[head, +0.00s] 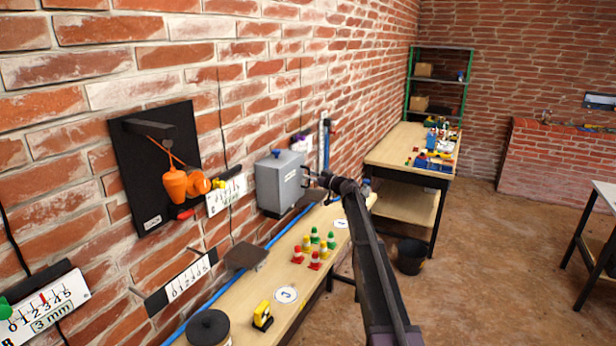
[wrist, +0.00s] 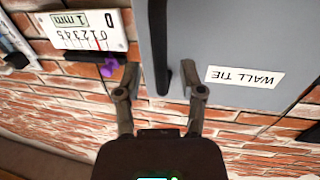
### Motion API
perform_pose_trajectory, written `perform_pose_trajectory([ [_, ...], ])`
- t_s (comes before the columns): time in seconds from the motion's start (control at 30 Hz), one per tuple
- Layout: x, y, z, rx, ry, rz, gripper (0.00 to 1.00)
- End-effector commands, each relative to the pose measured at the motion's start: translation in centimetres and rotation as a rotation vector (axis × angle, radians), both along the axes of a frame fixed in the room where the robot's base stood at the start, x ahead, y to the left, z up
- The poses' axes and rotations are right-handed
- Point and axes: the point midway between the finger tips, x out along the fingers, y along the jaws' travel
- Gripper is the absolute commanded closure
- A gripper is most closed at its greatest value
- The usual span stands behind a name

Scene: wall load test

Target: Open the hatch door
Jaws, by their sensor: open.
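The hatch is a grey box (head: 279,185) on the brick wall, with a blue knob on top. Its grey door face (wrist: 235,35) fills the upper right of the wrist view and bears an upside-down "WALL TIE" label (wrist: 245,77). The door looks shut. A dark bar handle (wrist: 158,40) stands out from the door. My gripper (head: 316,181) is at the right side of the box in the head view. In the wrist view my gripper (wrist: 161,80) is open, its fingers on either side of the handle's near end. I cannot tell whether they touch it.
A wooden bench (head: 325,240) below holds several small coloured cones (head: 315,250). A black board (head: 155,165) with orange weights hangs left of the box. A scale card (wrist: 85,30) is beside the door. Open floor (head: 480,270) lies to the right.

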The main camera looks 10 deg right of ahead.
Motion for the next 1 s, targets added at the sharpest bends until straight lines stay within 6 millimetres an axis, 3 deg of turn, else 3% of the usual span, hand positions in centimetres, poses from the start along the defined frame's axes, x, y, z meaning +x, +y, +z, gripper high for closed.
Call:
perform_pose_trajectory([
  [0.5,0.79,0.78,0.0,0.0,0.0,0.0,0.49],
  [0.67,0.79,0.8,0.0,0.0,0.0,0.0,0.96],
  [0.7,0.79,0.8,0.0,0.0,0.0,0.0,1.0],
  [1.0,0.8,0.68,0.02,0.001,0.0,-0.004,1.0],
])
